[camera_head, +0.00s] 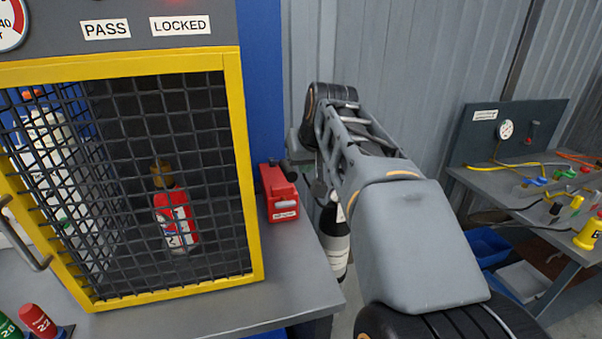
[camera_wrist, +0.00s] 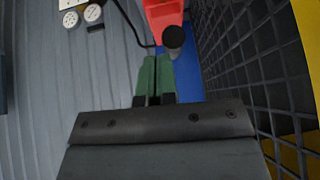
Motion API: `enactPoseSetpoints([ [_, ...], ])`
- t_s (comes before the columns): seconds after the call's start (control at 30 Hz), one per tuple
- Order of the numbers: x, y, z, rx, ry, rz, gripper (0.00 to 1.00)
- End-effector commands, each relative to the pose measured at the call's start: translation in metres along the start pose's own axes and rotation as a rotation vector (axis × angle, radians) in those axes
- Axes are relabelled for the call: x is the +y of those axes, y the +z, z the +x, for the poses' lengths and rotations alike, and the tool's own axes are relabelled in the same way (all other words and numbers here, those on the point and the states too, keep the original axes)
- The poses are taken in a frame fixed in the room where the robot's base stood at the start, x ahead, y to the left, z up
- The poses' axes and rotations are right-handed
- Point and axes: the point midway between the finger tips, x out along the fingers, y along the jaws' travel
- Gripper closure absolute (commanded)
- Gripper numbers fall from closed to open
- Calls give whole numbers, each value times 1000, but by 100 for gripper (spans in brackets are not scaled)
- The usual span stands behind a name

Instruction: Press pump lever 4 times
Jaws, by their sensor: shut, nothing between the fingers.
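The red pump unit (camera_head: 279,192) stands on the grey bench to the right of the yellow-framed cage. Its black lever end (camera_head: 289,171) sticks out at the top, close to the dark end of my arm. In the wrist view the red body (camera_wrist: 164,14) shows at the top, with the round black lever end (camera_wrist: 174,38) below it. My gripper (camera_wrist: 154,78) is shut and empty, its green fingertips just below the lever end in that picture. I cannot tell whether they touch it. In the head view my arm hides most of the gripper.
A dark bottle (camera_head: 335,240) shows behind my arm. A side bench (camera_head: 500,190) with gauge and hoses is at the right.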

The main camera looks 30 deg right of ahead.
Motion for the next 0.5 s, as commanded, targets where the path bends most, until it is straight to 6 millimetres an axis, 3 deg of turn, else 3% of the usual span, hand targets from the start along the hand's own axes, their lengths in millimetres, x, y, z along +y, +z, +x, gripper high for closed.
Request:
enactPoseSetpoints([
  [0.2,0,-2,-18,3,1,1,100],
  [0.5,0,-2,-21,3,1,1,100],
])
